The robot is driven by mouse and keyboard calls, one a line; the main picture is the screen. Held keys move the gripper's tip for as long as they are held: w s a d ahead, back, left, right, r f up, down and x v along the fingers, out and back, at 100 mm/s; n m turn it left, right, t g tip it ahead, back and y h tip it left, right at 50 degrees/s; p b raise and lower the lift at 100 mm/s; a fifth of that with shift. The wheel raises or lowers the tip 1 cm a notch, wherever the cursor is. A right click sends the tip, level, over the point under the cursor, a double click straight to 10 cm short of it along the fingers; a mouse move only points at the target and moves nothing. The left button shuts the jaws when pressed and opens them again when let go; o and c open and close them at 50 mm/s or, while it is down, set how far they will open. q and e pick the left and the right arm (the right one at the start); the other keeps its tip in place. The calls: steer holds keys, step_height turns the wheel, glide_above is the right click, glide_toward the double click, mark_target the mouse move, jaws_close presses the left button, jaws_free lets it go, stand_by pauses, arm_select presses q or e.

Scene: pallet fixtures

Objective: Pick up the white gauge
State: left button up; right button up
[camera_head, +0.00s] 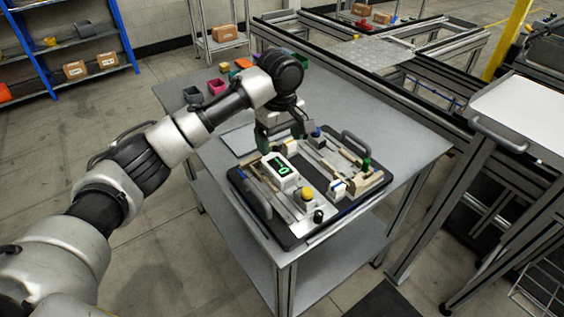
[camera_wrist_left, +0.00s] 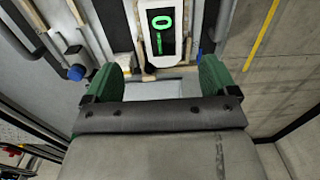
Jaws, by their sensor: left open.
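The white gauge (camera_head: 280,180) has a dark display with green marks. It sits among the fixtures on the dark pallet tray (camera_head: 291,241) on the grey table. In the wrist view the gauge (camera_wrist_left: 158,58) stands at the top middle, just beyond the gap between my fingers. My left gripper (camera_head: 279,133) hangs over the far left part of the pallet, above and beyond the gauge. Its green fingers (camera_wrist_left: 159,78) are apart, with nothing between them. My right gripper is not in view.
The tray carries wooden blocks, metal rails, a yellow knob (camera_head: 307,193) and a blue knob (camera_wrist_left: 76,73). Raised handles (camera_head: 356,143) stand at its edges. Several coloured bins (camera_head: 193,95) stand at the table's far left. A metal frame conveyor runs along the right.

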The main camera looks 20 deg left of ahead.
mark_target(278, 165)
arm_select(q)
steer(key=f, duration=0.3)
steer(key=shift+s+f, duration=0.15)
steer(key=shift+s, duration=0.25)
steer(key=shift+w+f, duration=0.15)
steer(key=shift+f, duration=0.15)
steer(key=f, duration=0.4)
steer(key=shift+w+a+f+p, duration=0.1)
steer(key=shift+a+f+p, duration=0.15)
steer(key=shift+p, duration=0.15)
steer(key=shift+f, duration=0.2)
steer(key=shift+c, duration=1.6)
steer(key=c, duration=0.7)
steer(key=shift+c, duration=0.4)
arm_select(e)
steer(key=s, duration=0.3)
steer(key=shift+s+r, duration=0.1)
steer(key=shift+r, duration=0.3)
arm_select(q)
steer(key=shift+r, duration=0.1)
